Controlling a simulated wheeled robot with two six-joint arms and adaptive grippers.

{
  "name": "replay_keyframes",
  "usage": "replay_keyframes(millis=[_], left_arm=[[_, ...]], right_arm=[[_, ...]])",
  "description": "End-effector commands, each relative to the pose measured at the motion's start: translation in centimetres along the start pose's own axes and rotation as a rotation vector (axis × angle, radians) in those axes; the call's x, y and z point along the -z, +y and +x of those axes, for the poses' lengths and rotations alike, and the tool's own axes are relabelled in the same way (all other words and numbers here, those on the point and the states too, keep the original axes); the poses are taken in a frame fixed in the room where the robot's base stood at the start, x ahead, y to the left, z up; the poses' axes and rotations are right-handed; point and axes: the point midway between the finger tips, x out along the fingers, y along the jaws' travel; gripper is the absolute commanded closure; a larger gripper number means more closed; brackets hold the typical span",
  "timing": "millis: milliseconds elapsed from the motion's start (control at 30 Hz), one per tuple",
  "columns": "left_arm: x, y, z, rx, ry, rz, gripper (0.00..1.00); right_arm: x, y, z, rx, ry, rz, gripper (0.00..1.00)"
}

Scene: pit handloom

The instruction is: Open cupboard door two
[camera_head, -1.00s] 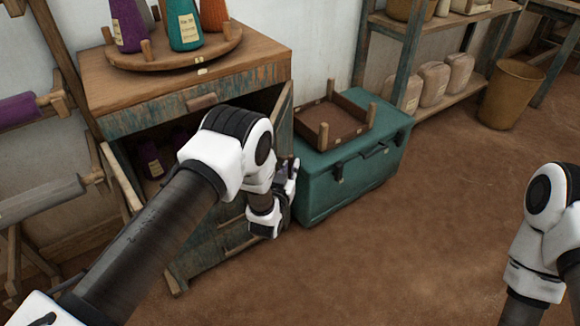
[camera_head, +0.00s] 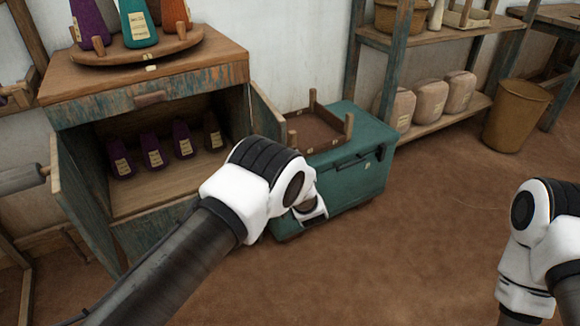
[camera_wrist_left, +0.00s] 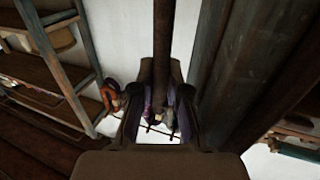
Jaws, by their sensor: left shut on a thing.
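The cupboard (camera_head: 150,90) stands at the left in the head view, its inside in plain sight. Its left door (camera_head: 88,195) stands open toward me. Its right door (camera_head: 267,125) also stands swung out, its lower part hidden behind my left arm. My left gripper (camera_wrist_left: 160,112) is shut on a dark upright bar (camera_wrist_left: 161,45), which looks like a door handle, in the left wrist view. A weathered wooden panel is close beside it on the right. In the head view my left wrist hides most of this grip. My right gripper is out of view; only its arm shows.
Several purple cones (camera_head: 152,150) stand on the cupboard shelf. A round wooden stand (camera_head: 140,58) with coloured cones is on top. A teal chest (camera_head: 355,185) bearing a wooden tray (camera_head: 318,135) is close to the right door. The floor ahead is clear.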

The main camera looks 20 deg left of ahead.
Motion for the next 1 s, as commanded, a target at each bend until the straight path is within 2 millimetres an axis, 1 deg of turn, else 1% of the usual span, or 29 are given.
replay_keyframes(millis=[33, 467, 500, 833, 933, 1000], left_arm=[[0.5, 0.5, 0.2, -0.006, 0.011, -0.002, 1.0], [0.8, 0.5, 0.4, 0.003, 0.011, -0.003, 1.0], [0.8, 0.5, 0.4, 0.003, 0.012, -0.003, 0.75], [0.5, 0.3, 0.3, 0.008, 0.006, -0.001, 0.75], [1.2, 0.4, 0.3, 0.008, 0.007, -0.001, 0.75], [2.4, 0.4, 0.3, 0.007, 0.008, -0.002, 0.75]], right_arm=[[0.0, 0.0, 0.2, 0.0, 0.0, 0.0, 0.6], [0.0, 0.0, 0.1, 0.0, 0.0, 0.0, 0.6], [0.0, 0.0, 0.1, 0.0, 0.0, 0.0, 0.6], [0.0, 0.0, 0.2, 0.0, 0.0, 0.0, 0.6], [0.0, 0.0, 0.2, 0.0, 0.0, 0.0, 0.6], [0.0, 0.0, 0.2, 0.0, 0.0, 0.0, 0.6]])
